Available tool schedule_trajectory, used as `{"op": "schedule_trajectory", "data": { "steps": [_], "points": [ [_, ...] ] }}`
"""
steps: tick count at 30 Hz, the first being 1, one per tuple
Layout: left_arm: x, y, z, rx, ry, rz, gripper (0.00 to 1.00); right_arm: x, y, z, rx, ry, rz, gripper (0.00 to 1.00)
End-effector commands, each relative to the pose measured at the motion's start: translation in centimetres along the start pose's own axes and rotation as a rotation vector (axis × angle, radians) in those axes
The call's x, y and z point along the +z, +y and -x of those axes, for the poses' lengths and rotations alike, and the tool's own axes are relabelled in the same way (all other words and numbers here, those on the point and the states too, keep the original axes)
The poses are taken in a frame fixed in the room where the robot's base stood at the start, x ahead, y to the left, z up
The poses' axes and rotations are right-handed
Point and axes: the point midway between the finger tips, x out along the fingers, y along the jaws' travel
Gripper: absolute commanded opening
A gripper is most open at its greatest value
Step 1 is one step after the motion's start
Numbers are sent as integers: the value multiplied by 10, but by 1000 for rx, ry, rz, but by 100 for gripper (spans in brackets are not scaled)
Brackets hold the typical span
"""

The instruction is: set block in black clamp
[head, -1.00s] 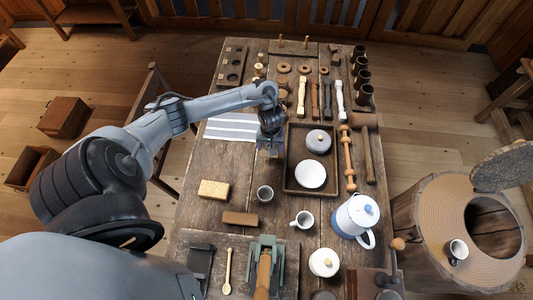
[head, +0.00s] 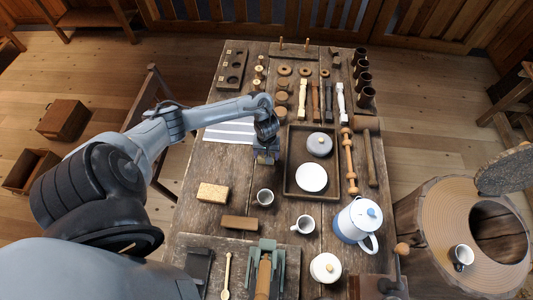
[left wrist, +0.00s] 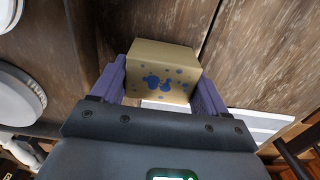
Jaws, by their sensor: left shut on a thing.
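My left gripper (head: 265,157) is over the table just left of the dark tray. In the left wrist view its purple fingers (left wrist: 163,95) are shut on a tan block (left wrist: 160,72) with blue printed marks. In the head view the gripper mostly hides this block, and I cannot tell its height above the table. A black clamp (head: 198,265) lies at the near left of the table, beside a wooden spoon. A green clamp (head: 279,270) with a brown piece in it stands right of the spoon. My right gripper is not in view.
The dark tray (head: 290,188) holds a white disc and a grey lidded pot. A speckled yellow block (head: 212,193), a brown block (head: 240,222) and a cup (head: 265,197) lie between gripper and clamps. A blue-white pot (head: 357,219) stands at right.

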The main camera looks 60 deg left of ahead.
Motion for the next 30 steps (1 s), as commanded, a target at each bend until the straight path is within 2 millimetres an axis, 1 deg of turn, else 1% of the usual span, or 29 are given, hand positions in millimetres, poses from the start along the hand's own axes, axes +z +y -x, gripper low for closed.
{"op": "schedule_trajectory", "data": {
  "steps": [1, 2, 6, 7, 14, 17, 20, 23, 29, 30],
  "points": [
    [0, 0, -1, -1, -1, 0, 42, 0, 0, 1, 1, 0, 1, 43],
    [0, 0, -2, -1, -1, 0, 76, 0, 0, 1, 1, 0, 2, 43],
    [0, 0, -2, -1, -1, 0, 97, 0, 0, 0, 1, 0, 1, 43],
    [0, 0, -2, -1, 0, 0, 100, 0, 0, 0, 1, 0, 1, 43],
    [0, 0, -1, 0, 0, 0, 100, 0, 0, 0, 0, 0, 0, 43],
    [0, 0, 3, 1, 1, -1, 100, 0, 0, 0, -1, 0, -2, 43],
    [0, 0, 13, 1, 0, -2, 100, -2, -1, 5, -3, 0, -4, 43],
    [0, 0, 29, 1, 1, -3, 100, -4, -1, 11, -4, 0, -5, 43],
    [0, 1, 67, 1, 2, -3, 100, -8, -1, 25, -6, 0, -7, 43],
    [-1, 0, 77, 0, 4, -2, 100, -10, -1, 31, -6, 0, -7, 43]
  ]
}}
